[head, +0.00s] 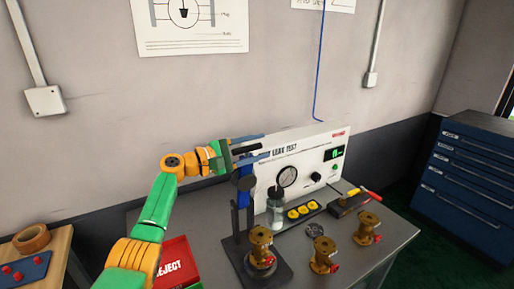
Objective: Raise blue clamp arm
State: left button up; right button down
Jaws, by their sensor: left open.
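The blue clamp arm (246,184) is part of a dark clamp stand on the grey bench. The stand's flat base plate (277,272) carries a brass valve (261,246). My left gripper (254,147) is at the top of the stand, in front of the test panel. Its jaws are open, with a black bar, seemingly the clamp's handle, showing between them. I cannot tell whether the jaws touch it. The gripper partly hides the clamp's top. My right gripper is not in view.
The leak test panel (308,160) stands behind the clamp. Two more brass valves (323,254) (367,228) stand to the right on the bench (345,262). A red reject bin (172,265) is left.

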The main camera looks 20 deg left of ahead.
aim_at(231, 151)
pick_arm(q)
jog(key=shift+s, duration=0.1)
jog(key=b+v, duration=0.3)
jog(key=v, duration=0.4)
jog(key=shift+f, duration=0.15)
jog(key=shift+a, duration=0.1)
